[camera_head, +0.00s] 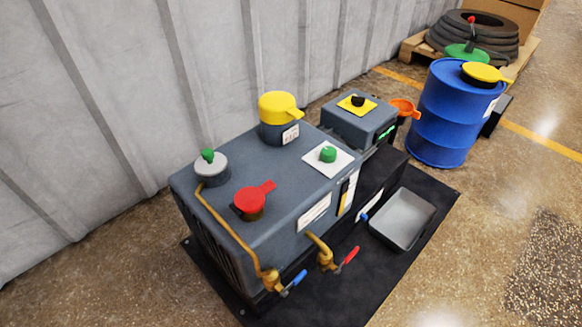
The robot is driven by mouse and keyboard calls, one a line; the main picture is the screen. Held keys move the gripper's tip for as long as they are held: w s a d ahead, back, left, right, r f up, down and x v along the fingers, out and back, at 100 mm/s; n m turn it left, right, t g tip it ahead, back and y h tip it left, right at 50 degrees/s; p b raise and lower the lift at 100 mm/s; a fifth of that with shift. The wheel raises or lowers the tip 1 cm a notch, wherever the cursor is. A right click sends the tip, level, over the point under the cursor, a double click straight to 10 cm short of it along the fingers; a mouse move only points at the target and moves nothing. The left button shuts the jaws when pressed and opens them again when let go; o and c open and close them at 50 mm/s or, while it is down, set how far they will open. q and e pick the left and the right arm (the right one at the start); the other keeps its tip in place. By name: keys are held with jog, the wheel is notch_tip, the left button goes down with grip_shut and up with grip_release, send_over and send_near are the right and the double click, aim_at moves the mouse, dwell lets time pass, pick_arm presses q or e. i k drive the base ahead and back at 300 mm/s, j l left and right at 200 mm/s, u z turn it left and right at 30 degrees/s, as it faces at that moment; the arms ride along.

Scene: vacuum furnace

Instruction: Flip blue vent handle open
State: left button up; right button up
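A blue lever handle (293,283) sits on a brass valve (270,281) at the lower front corner of the grey furnace unit (290,205). The handle slants up to the right from the valve body. A curved brass pipe (228,232) runs from this valve up to a grey round fitting (212,169) with a green knob on top of the unit. A similar brass valve with a red lever handle (347,259) is to its right. A small blue piece (364,217) also shows on the side of the unit. Neither of my grippers is in view.
The unit stands on a black mat (345,305) against a grey corrugated wall (90,110). A grey open tray (402,220) lies on the mat at right. A blue barrel (445,120) and a pallet with tires are behind. The floor in front is clear.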

aim_at(303, 274)
jog(key=l+u, duration=1)
jog(key=i+z, duration=0.1)
jog(key=z, duration=0.25)
jog(key=i+j+z, duration=0.1)
jog(key=z, duration=0.2)
